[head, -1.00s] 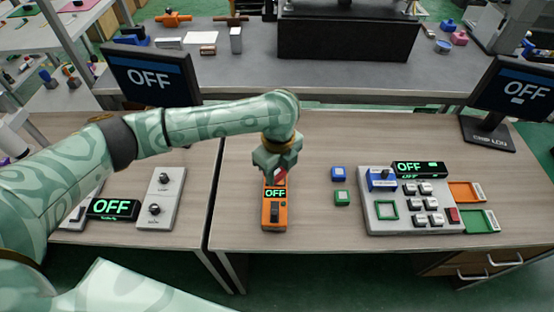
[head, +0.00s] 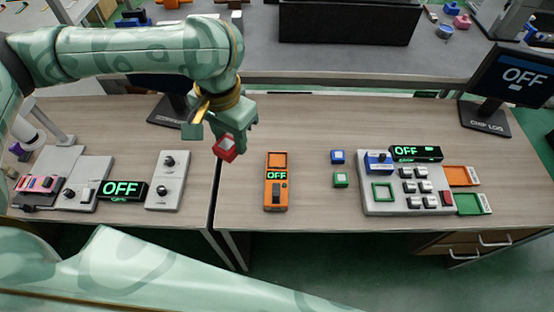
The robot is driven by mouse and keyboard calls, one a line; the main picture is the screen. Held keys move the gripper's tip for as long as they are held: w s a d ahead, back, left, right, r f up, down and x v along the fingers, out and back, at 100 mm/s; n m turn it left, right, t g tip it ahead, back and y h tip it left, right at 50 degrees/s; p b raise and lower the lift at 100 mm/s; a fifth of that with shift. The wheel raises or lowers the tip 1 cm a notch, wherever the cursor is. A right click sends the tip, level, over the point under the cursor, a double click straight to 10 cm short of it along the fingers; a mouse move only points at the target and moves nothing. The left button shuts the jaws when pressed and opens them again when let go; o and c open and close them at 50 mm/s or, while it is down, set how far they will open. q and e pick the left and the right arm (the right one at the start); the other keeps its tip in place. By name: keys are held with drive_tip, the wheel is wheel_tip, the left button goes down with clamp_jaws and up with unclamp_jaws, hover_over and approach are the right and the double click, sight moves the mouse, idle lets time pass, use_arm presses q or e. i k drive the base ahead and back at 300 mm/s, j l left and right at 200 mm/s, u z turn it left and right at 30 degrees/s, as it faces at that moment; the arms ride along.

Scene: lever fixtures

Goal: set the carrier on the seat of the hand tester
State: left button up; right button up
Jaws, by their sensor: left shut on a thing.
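My left gripper (head: 229,135) is shut on a small red carrier (head: 227,149) with a pale square face. It holds the carrier tilted, raised up and to the left of the hand tester. The orange hand tester (head: 276,201) lies on the right-hand table, and its display reads OFF. Its square seat (head: 276,160) at the far end shows empty. A blue carrier (head: 338,157) and a green carrier (head: 341,180) lie on the table to the right of the tester. My right gripper is not in view.
A grey bench tester (head: 405,200) with buttons and an OFF display stands at the right, beside orange (head: 460,176) and green (head: 471,204) trays. A monitor (head: 512,85) stands behind it. Grey knob panels (head: 168,182) are on the left table.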

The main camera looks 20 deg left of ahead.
sight(276, 160)
drive_tip(key=j+z, duration=0.1)
drive_tip(key=j, duration=1.4)
drive_tip(key=z, duration=1.35)
drive_tip(key=k+j, duration=0.05)
